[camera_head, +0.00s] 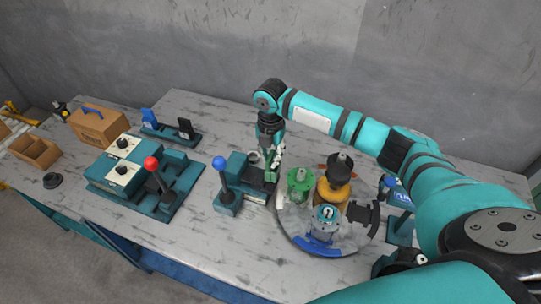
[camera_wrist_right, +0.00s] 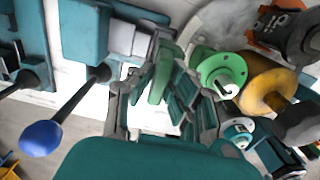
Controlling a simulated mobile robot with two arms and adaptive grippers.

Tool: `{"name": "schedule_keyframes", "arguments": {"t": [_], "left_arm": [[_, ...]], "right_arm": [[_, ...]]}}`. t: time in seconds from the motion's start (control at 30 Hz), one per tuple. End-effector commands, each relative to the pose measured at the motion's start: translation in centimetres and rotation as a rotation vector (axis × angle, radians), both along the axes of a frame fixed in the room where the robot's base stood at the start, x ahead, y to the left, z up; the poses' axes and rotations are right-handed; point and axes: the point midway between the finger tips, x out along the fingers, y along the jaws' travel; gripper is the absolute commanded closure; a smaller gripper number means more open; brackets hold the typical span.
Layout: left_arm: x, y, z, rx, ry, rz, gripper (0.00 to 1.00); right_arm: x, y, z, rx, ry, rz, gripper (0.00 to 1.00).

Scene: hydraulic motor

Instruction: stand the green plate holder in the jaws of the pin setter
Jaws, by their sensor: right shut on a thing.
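My right gripper (camera_head: 272,160) points down and is shut on the green plate holder (camera_head: 270,177), a small green piece. In the right wrist view the plate holder (camera_wrist_right: 162,82) shows between the fingers (camera_wrist_right: 170,75), partly hidden by them. The pin setter (camera_head: 237,166) is a teal device with a blue-knobbed lever, just left of the gripper. In the right wrist view its grey jaws (camera_wrist_right: 130,38) are close to the plate holder. I cannot tell whether the holder is between the jaws or just beside them. My left gripper is not in view.
A round tray (camera_head: 288,228) right of the gripper carries a green flanged part (camera_head: 299,183), an orange-and-black part (camera_head: 333,184) and a teal motor part (camera_head: 326,221). A teal fixture (camera_head: 181,185) with a red-knobbed lever stands left. The table front between them is clear.

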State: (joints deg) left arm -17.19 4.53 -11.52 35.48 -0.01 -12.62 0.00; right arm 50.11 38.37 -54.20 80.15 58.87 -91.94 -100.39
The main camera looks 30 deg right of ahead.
Motion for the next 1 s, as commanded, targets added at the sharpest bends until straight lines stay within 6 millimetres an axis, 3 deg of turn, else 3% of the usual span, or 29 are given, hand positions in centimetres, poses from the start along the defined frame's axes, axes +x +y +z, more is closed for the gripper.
{"name": "schedule_keyframes", "arguments": {"t": [0.3,0.6,0.93,0.97,1.0], "left_arm": [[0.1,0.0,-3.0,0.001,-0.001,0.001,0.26],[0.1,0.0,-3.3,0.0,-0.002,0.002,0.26],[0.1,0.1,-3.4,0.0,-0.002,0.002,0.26],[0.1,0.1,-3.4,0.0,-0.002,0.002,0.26],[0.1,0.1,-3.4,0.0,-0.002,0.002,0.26]], "right_arm": [[0.0,0.0,-2.8,-0.001,-0.001,0.0,1.0],[0.0,0.0,-4.4,0.001,0.001,-0.001,1.0],[0.0,0.0,-4.6,0.0,0.0,-0.001,1.0],[0.0,0.0,-4.6,0.0,0.0,-0.001,0.84],[0.0,0.0,-4.6,0.0,0.0,-0.001,0.79]]}}
